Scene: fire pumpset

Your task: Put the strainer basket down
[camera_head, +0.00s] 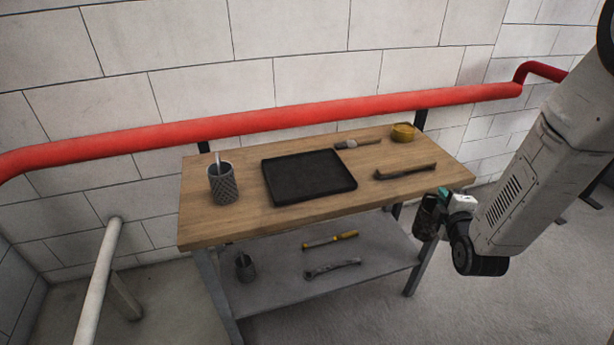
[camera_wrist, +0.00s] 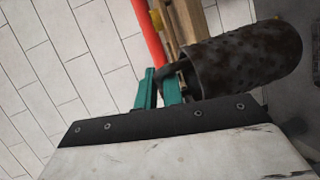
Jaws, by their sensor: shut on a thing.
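The strainer basket is a dark, dirty, perforated cylinder; it fills the upper right of the wrist view (camera_wrist: 245,58). My gripper (camera_wrist: 162,88) has teal fingers and is shut on the basket's thin curved handle. In the head view the basket (camera_head: 427,216) hangs in my gripper (camera_head: 446,196), off the right front corner of the wooden bench (camera_head: 225,228). It looks clear of the bench top. A black tray (camera_head: 308,177) lies on the middle of the bench and is empty. A second, grey mesh basket (camera_head: 223,186) with a handle stands at the bench's left.
A hammer (camera_head: 405,172), a brush (camera_head: 357,143) and a yellow round item (camera_head: 403,132) lie on the bench's right half. The lower shelf (camera_head: 285,293) holds tools and a small dark container (camera_head: 245,267). A red pipe (camera_head: 270,114) runs along the wall behind. The bench's front strip is bare.

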